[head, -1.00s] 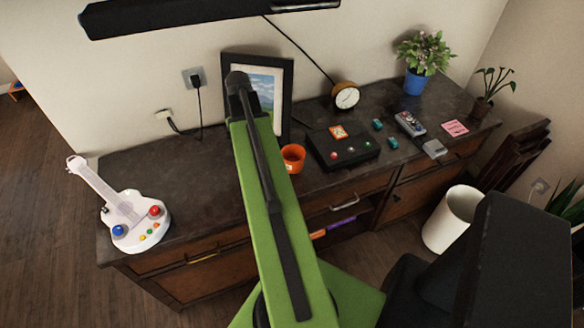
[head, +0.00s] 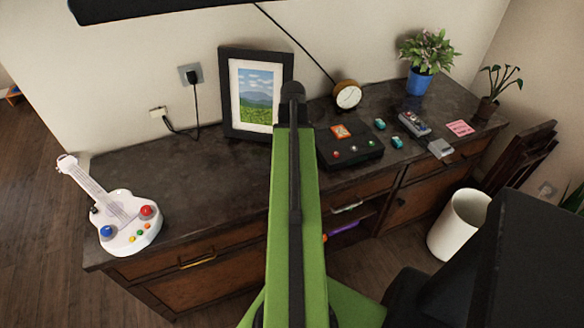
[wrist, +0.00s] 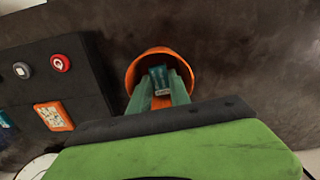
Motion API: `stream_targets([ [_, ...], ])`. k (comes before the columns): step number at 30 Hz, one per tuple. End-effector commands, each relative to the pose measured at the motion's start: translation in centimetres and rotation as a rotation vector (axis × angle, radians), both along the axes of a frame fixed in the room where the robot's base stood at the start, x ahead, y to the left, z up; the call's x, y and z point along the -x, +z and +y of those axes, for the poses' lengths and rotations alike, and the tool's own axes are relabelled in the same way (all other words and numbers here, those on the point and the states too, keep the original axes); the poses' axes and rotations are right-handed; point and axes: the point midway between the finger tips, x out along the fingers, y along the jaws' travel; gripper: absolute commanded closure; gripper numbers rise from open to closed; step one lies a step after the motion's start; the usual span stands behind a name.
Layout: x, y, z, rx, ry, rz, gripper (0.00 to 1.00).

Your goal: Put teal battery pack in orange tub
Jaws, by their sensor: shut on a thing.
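The orange tub (wrist: 133,72) shows in the wrist view, its open mouth toward the camera. My gripper (wrist: 159,78) is shut on the teal battery pack (wrist: 158,73). The pack sits between the fingertips and shows against the inside of the tub's mouth. I cannot tell how deep it is or whether it touches the tub. In the head view my green arm reaches over the dresser and hides the tub, the pack and the fingers.
On the dresser (head: 190,165), a black console (head: 348,150) stands right of my arm. Two teal blocks (head: 380,124) lie beside it. A picture frame (head: 257,95) stands behind, a clock (head: 347,95) at the back. A white toy guitar (head: 128,222) lies left.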

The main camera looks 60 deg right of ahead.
Motion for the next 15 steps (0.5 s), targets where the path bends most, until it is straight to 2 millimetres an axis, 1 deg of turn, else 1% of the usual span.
stream_targets([
  [2,0.0,0.0,0.0,0.000,0.000,0.000,1.00],
  [3,0.0,-0.4,0.0,0.000,0.000,0.000,1.00],
  [9,0.0,-3.7,0.0,0.000,0.000,0.000,1.00],
  [11,0.0,-4.0,0.0,0.000,0.000,0.000,1.00],
  [15,0.0,-3.5,0.0,0.000,-0.001,0.000,1.00],
])
